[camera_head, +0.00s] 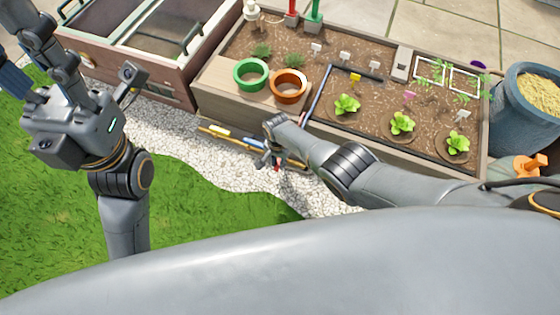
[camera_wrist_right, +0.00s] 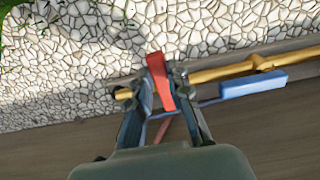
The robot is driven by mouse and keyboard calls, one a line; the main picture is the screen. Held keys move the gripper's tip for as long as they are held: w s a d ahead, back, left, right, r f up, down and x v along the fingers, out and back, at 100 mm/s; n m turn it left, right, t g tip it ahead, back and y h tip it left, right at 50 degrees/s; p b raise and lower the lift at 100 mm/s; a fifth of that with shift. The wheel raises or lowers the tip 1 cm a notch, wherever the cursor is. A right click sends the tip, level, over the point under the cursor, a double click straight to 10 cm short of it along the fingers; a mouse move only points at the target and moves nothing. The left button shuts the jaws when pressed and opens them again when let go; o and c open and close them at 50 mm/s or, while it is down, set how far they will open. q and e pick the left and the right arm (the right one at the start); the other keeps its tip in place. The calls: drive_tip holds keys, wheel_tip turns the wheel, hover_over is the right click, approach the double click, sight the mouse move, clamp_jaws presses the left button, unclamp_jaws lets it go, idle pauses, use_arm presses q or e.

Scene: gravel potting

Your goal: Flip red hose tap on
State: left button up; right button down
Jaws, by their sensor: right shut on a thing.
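The red hose tap lever (camera_wrist_right: 160,80) stands between the fingers of my right gripper (camera_wrist_right: 162,85), which is shut on it. It sits by a brass pipe (camera_wrist_right: 225,71) along the side of the wooden planter. In the head view my right gripper (camera_head: 272,158) reaches down to this pipe, and a bit of red (camera_head: 276,168) shows below the fingers.
A blue barrel (camera_head: 510,120) stands at the right. White gravel (camera_head: 190,150) and open grass (camera_head: 190,230) lie in front of the planter.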

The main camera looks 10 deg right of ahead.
sight(277, 163)
drive_tip(key=shift+w+m, duration=0.15)
drive_tip(key=shift+m, duration=0.15)
drive_tip(key=c, duration=1.2)
unclamp_jaws()
drive_tip(key=shift+r, duration=0.1)
drive_tip(key=shift+a+r, duration=0.1)
drive_tip(key=shift+r, duration=0.3)
wheel_tip(277, 163, up, 11)
